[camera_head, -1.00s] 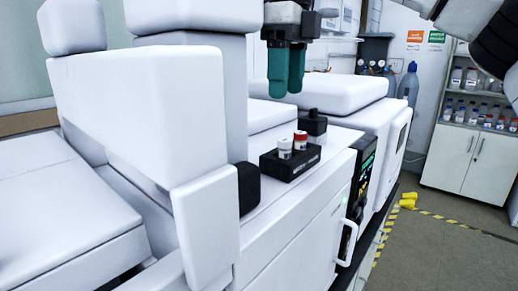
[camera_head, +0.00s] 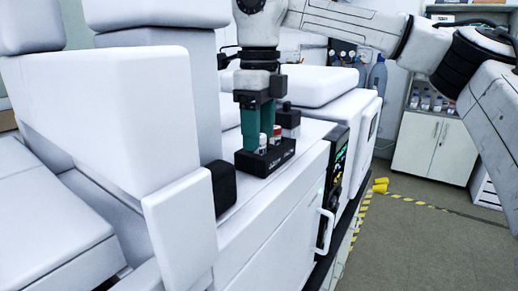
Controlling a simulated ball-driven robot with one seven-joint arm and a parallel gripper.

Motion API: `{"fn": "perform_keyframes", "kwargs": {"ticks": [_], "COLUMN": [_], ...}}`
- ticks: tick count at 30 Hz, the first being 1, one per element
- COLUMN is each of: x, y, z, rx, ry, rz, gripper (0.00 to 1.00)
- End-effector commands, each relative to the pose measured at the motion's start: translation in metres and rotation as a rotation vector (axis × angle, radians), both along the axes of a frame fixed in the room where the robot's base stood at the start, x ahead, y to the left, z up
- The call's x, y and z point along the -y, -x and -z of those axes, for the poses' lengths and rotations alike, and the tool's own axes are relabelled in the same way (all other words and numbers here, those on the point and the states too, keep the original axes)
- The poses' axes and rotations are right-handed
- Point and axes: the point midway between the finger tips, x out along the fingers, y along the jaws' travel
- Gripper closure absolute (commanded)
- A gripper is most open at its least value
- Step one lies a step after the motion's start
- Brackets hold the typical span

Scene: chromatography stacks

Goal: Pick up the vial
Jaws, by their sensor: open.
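A small black vial rack (camera_head: 265,161) stands on the white instrument's top. It holds two small vials. The vial with the white cap (camera_head: 262,147) is the nearer one, partly hidden by my gripper's fingers. The vial with the red cap (camera_head: 277,133) stands just to its right and behind. My gripper (camera_head: 259,139) points straight down with its two teal fingers apart. Its fingertips are at the height of the vial caps, close to the white-capped vial. I cannot tell whether they touch it. Both vials still stand in the rack.
A black block with a knob (camera_head: 288,118) stands just behind the rack. A tall white instrument housing (camera_head: 120,110) rises at the left, with a black block (camera_head: 220,186) beside it. The front panel has a white handle (camera_head: 324,230).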

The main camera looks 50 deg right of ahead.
Motion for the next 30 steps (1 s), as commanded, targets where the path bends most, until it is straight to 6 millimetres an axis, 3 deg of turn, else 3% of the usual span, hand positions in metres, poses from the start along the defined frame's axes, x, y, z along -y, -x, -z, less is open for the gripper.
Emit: {"fn": "perform_keyframes", "kwargs": {"ticks": [10,28,30], "x": [-0.0002,-0.0003,-0.0003], "y": [0.0004,0.0003,0.0003], "z": [0.0074,0.007,0.007], "rx": [0.0,0.0,0.0], "ry": [-0.001,0.0,0.0], "rz": [0.0,0.0,0.0], "gripper": [0.42,1.0,1.0]}}
